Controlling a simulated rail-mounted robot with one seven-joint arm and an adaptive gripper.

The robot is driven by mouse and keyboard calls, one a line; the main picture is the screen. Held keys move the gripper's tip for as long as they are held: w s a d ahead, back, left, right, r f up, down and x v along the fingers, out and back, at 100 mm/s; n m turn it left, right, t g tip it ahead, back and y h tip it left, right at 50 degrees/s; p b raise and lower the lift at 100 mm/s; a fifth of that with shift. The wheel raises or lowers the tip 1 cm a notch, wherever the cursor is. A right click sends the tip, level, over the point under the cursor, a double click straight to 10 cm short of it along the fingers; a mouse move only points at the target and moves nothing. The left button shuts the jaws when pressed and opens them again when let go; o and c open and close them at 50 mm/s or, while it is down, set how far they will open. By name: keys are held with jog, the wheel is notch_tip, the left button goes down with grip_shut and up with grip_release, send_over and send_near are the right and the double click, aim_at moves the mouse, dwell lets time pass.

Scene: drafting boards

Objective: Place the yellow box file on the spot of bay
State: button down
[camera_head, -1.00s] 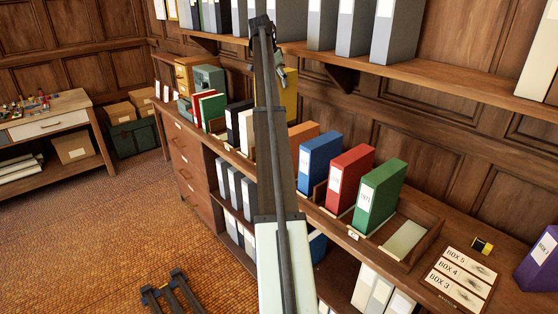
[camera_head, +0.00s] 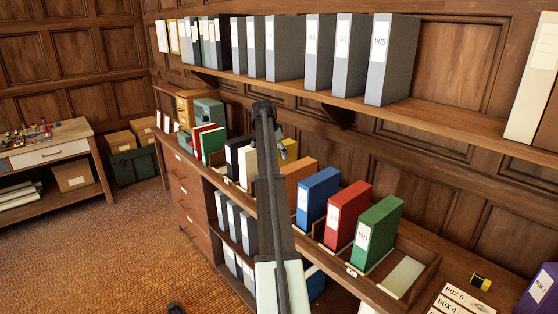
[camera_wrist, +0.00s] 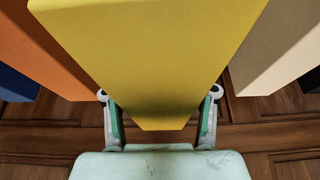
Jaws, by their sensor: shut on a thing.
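The yellow box file (camera_head: 291,150) shows in the head view between the white files on its left and the orange file on its right, mostly hidden behind my arm. In the wrist view the yellow file (camera_wrist: 150,55) fills the middle, and my gripper (camera_wrist: 159,96) has a finger at each side of it, shut on it. In the head view my gripper (camera_head: 272,142) is at the yellow file, largely hidden by the arm. The base of the yellow file and the spot under it are hidden, so I cannot tell whether it touches the counter.
The orange file (camera_head: 300,178) stands close on one side, a white file (camera_head: 247,165) on the other. Blue, red and green (camera_head: 377,233) files follow rightward, then an empty compartment with a pale pad (camera_head: 403,276). A shelf (camera_head: 400,112) of grey files overhangs behind.

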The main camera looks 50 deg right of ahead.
jog(key=shift+f+p, duration=0.6)
jog(key=shift+f, duration=1.65)
jog(key=shift+c, duration=1.7)
grip_release()
jog(key=b+v, duration=0.3)
jog(key=v, duration=0.9)
